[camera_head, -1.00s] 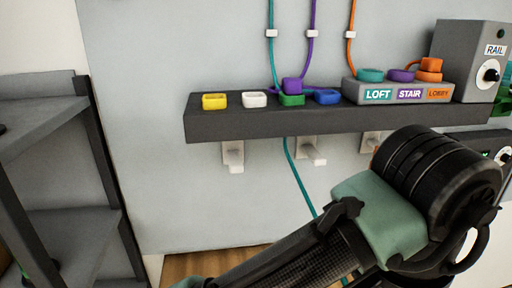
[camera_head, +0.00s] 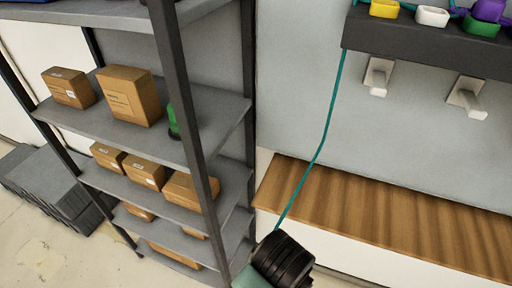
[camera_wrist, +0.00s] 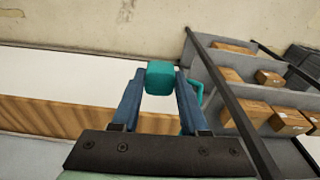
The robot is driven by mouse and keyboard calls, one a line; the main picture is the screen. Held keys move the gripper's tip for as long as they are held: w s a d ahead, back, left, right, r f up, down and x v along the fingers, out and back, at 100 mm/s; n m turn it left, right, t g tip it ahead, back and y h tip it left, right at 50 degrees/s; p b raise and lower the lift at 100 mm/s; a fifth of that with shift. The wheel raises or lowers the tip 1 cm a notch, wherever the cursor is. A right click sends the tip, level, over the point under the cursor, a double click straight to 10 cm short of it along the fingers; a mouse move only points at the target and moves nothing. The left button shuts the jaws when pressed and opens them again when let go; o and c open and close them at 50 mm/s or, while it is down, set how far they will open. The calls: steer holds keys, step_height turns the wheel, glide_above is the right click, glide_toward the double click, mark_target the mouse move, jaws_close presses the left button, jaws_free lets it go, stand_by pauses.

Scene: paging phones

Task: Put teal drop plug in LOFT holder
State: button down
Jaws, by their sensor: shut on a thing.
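The teal drop plug (camera_wrist: 160,80) is a rounded teal block between the two fingertips of my gripper (camera_wrist: 160,73) in the wrist view. The fingers are shut on it, and it is held in the air. A teal cord (camera_head: 322,140) drops from the dark shelf and slants down left to behind my arm in the head view. In that view my fingers and the plug are hidden. The LOFT holder is outside both current views.
A dark wall shelf (camera_head: 420,47) carries yellow (camera_head: 384,9), white (camera_head: 432,16) and green (camera_head: 482,26) holders. Pale hooks (camera_head: 377,78) stick out below it. A wooden ledge (camera_head: 400,220) runs beneath. A metal rack (camera_head: 190,150) with boxes (camera_head: 130,95) stands left.

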steer(key=w+a+f+n, duration=0.2)
steer(key=a+f+n, duration=0.2)
steer(key=a+f, duration=0.15)
steer(key=w+d+r, duration=0.5)
steer(key=w+r, duration=0.1)
steer(key=w, duration=0.1)
steer(key=s+a+f+b, duration=0.2)
steer(key=s+f+b, duration=0.1)
steer(key=f, duration=0.3)
steer(key=s+a+f+b, duration=0.2)
steer(key=s+f+b, duration=0.1)
steer(key=f, duration=0.4)
steer(key=shift+s+f+b, duration=0.15)
steer(key=shift+s+b, duration=0.1)
steer(key=shift+b, duration=0.25)
